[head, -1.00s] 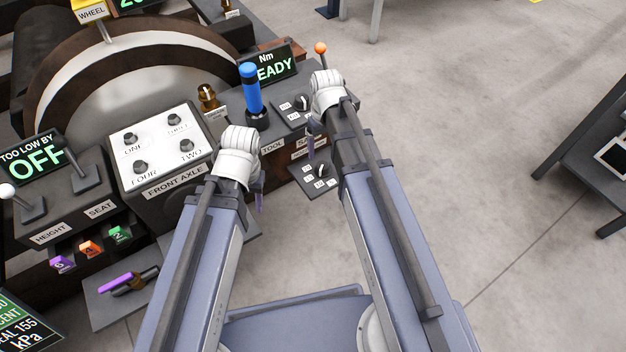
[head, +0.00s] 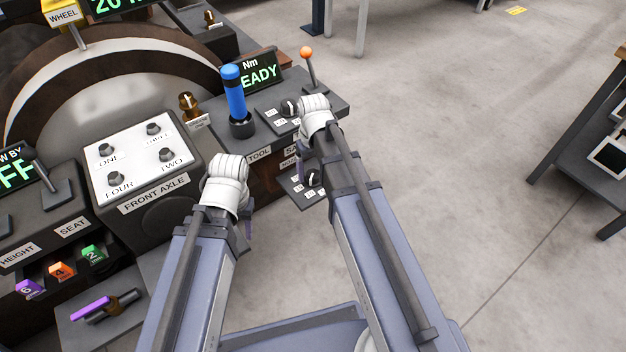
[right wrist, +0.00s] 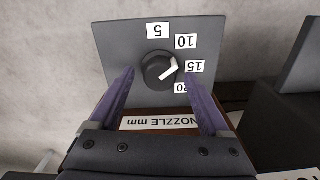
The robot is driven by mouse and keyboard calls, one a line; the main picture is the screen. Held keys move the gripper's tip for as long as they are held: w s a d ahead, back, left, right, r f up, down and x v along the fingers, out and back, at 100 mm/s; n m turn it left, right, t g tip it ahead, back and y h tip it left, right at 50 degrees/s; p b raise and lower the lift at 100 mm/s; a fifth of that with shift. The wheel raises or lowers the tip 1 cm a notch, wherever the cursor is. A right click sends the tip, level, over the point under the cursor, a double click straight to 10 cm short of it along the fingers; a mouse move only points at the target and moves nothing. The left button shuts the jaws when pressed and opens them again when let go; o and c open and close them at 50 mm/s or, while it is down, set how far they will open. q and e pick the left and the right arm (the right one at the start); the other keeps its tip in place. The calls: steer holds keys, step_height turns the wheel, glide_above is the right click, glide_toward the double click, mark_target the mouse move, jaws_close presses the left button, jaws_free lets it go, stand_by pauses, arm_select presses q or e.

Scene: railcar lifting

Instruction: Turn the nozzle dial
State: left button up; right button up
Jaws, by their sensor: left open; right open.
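The nozzle dial (right wrist: 158,69) is a round black knob with a white pointer on a grey plate (right wrist: 118,50) in the right wrist view. Labels 5, 10, 15 and 20 run around it upside down; the pointer aims between 10 and 15. A NOZZLE mm label (right wrist: 160,122) is on the near side. My right gripper (right wrist: 158,80) is open, its purple fingers on either side of the dial; contact cannot be told. In the head view the dial (head: 314,178) is partly behind my right arm. My left gripper (head: 247,228) is open, mostly hidden by its wrist.
A blue-handled tool (head: 235,92) stands upright beside a READY display (head: 262,75). An orange-knobbed lever (head: 307,58) rises at the console's back right. The FRONT AXLE panel (head: 137,160) is left of my left arm. Open floor lies to the right.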

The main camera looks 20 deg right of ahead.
steer(key=shift+f+b, duration=0.35)
steer(key=shift+f, duration=0.45)
jaws_close()
